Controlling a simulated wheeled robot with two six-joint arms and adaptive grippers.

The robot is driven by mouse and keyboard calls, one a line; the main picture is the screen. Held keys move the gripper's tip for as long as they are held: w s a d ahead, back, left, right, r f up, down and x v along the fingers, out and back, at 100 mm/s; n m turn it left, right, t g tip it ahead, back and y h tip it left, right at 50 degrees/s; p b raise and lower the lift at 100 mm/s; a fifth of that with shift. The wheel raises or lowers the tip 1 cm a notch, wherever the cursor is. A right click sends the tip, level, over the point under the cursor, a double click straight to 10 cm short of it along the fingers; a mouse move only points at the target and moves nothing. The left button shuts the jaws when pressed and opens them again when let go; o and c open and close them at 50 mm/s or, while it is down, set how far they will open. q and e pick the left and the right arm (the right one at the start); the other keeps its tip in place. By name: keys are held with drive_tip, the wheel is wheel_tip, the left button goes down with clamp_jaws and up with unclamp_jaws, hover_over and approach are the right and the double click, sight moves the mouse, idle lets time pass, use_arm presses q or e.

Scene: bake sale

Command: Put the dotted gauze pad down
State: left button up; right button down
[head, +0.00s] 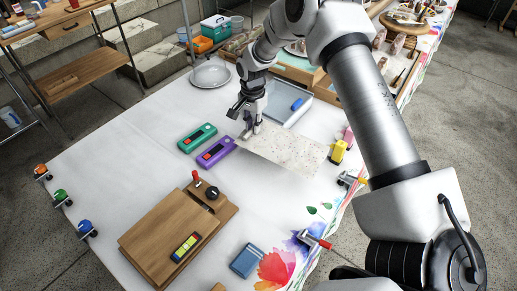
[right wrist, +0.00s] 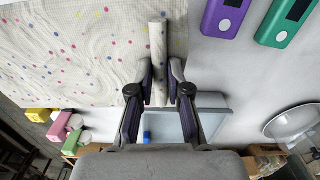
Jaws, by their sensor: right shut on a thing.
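The dotted gauze pad (head: 288,150) is a pale sheet with small coloured dots. In the head view it is spread over the white table, right of the purple device. In the right wrist view the pad (right wrist: 85,45) covers the upper left, with an edge pinched up into a narrow fold. My right gripper (head: 247,132) is at the pad's far-left edge. In the right wrist view its fingers (right wrist: 160,82) are shut on that fold. My left gripper is not in view.
Purple (head: 216,152) and green (head: 197,138) devices lie just left of the gripper. A grey-blue tray (head: 272,112) is behind it. Yellow (head: 338,152) and pink bottles stand right of the pad. A wooden board (head: 160,235) lies in front.

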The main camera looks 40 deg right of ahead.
drive_tip(key=shift+d+f+m, duration=0.6)
drive_tip(key=shift+d+f, duration=0.1)
drive_tip(key=shift+f, duration=0.25)
wheel_tip(320, 180, down, 9)
drive_tip(key=shift+r+p, duration=0.1)
drive_tip(key=shift+p, duration=0.35)
drive_tip(key=c, duration=1.1)
unclamp_jaws()
wheel_tip(320, 180, up, 12)
drive_tip(key=shift+b, duration=0.65)
